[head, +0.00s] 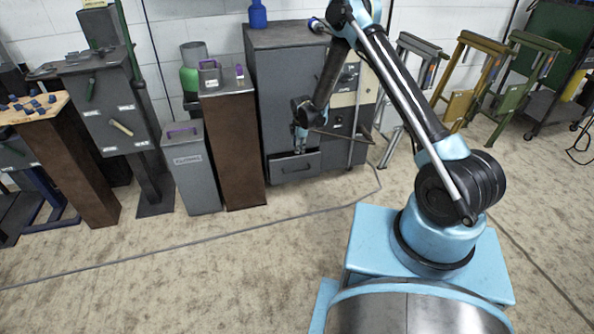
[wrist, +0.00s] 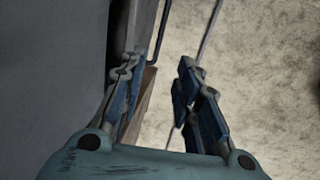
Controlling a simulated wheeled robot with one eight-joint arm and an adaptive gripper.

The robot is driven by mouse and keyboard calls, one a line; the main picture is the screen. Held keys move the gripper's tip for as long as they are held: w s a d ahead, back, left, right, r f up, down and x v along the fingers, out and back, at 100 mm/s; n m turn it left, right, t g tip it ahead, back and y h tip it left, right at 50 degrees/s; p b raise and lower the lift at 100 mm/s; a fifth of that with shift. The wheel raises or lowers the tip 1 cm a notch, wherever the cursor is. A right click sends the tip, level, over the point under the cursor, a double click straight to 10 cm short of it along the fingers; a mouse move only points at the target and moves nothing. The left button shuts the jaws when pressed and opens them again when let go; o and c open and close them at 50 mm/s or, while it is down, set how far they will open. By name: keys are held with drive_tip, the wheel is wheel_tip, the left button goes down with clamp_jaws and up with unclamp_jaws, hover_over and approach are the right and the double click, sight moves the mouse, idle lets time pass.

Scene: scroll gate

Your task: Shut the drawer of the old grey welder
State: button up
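The old grey welder (head: 283,85) is a tall grey cabinet against the wall in the middle of the head view. Its drawer (head: 285,169) is low at the front and stands out from the body, with a small handle on its face. My gripper (head: 300,144) points down just above the drawer; whether it touches the drawer I cannot tell. In the wrist view my gripper (wrist: 157,88) is open, its two blue-padded fingers apart with no object clearly held between them. A grey panel fills the left of that view, and a brownish edge is partly hidden behind the left finger.
A brown pedestal (head: 233,150) and a grey bin (head: 191,172) stand close to the left of the welder. A cable (head: 250,220) crosses the floor in front. Folded metal stands (head: 462,80) lean at the right. The floor before the welder is otherwise clear.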

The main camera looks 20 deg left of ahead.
sight(297, 171)
drive_tip(key=w+f, duration=0.1)
drive_tip(key=f, duration=0.4)
drive_tip(key=a+f, duration=0.1)
drive_tip(key=f, duration=0.5)
drive_tip(key=w+f, duration=0.1)
drive_tip(key=f, duration=0.5)
drive_tip(key=shift+w+a, duration=0.35)
clamp_jaws()
